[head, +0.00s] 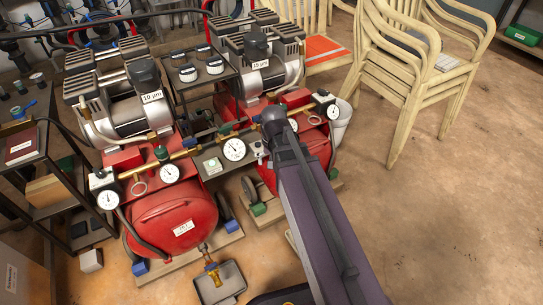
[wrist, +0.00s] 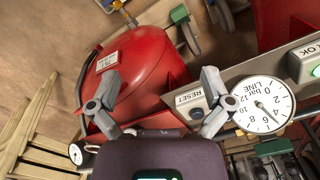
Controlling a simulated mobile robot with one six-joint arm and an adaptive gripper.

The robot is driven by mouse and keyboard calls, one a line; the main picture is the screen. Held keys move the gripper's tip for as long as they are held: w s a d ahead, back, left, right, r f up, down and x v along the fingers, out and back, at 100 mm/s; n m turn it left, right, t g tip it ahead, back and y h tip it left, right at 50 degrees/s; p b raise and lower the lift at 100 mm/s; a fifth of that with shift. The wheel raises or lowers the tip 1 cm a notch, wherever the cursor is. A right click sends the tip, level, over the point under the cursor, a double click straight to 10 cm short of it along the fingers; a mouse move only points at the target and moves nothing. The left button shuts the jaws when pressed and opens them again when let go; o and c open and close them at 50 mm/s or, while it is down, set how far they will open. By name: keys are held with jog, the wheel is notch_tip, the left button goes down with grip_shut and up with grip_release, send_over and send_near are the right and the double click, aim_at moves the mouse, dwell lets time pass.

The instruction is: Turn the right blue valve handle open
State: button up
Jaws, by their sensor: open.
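Blue parts (head: 104,27) that may be valve handles show at the top left of the head view, on dark pipework behind the compressors. They are small and partly hidden, so I cannot tell which is the right handle or how it is turned. My gripper (wrist: 160,80) is open and empty in the wrist view, its two fingers spread in front of a red tank (wrist: 150,60). No blue valve handle is clear between them. In the head view my arm reaches up to the right compressor's pipework and hides the fingers.
Two compressors, with a left red tank (head: 172,222) and brass pipework, fill the middle. A line gauge (wrist: 262,104) and a reset button box (wrist: 190,98) sit close to my right finger. Stacked chairs (head: 410,70) stand right. A dark shelf (head: 45,165) is left.

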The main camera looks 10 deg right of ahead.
jog(key=s+f+n+b, duration=0.3)
jog(key=s+f+b, duration=0.2)
jog(key=f+b, duration=0.6)
jog(key=shift+f, duration=0.4)
jog(key=shift+d, duration=0.1)
jog(key=shift+s+r, duration=0.1)
dwell(0.4)
notch_tip(320, 180, up, 46)
jog(key=p, duration=4.6)
jog(key=shift+r, duration=0.2)
